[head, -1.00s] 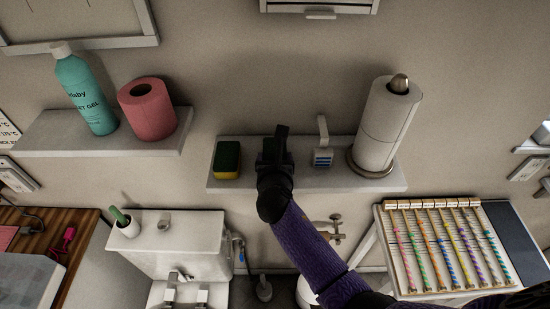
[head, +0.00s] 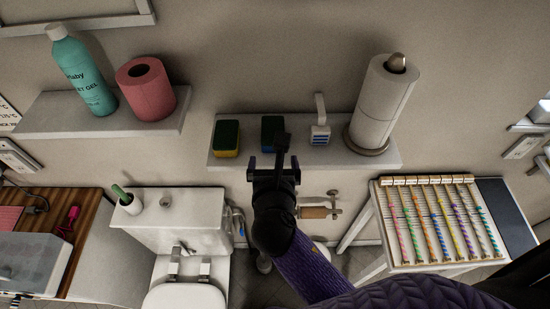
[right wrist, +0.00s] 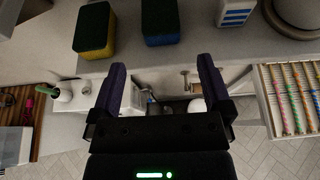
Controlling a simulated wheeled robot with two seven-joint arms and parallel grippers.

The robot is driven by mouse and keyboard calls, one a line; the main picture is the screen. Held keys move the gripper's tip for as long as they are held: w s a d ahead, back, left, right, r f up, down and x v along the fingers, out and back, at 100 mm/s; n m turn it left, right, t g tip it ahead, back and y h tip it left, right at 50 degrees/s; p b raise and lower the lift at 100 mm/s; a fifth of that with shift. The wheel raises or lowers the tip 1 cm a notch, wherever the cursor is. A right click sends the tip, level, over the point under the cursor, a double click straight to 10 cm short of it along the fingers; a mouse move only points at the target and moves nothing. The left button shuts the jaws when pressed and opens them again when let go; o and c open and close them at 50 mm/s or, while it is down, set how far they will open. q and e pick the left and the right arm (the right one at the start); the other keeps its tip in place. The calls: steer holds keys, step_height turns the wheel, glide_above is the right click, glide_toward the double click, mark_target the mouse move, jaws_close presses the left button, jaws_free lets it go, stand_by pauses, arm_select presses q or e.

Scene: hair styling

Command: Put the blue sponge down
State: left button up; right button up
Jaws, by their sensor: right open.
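The blue sponge (head: 271,134), with a dark green top, rests on the right wall shelf (head: 225,161). My right gripper (head: 273,161) is open and empty in front of the shelf edge, clear of the blue sponge. My left gripper is not in view.
A white and blue brush (head: 320,132) and a paper towel roll (head: 384,105) on a holder stand farther right on the shelf. A toilet (head: 180,225) is below left. A rack of coloured rods (head: 440,225) is at the right. A teal bottle and pink roll stand on the left shelf.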

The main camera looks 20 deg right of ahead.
steer(key=s+f+m+g+y, duration=0.25)
steer(key=s+f+m, duration=0.2)
steer(key=f, duration=0.65)
steer(key=s+f+m+g+y, duration=0.1)
steer(key=s+f+m+g, duration=0.4)
steer(key=f, duration=0.5)
steer(key=s+d+f+m+g, duration=0.2)
steer(key=s+f+m, duration=0.4)
steer(key=s+m, duration=0.4)
steer(key=s+d+f+m+g, duration=0.2)
steer(key=s+d+f+m, duration=0.3)
steer(key=s+m, duration=0.6)
steer(key=shift+s+f, duration=0.5)
steer(key=shift+f, duration=0.4)
steer(key=shift+g, duration=0.25)
steer(key=shift+f, duration=0.15)
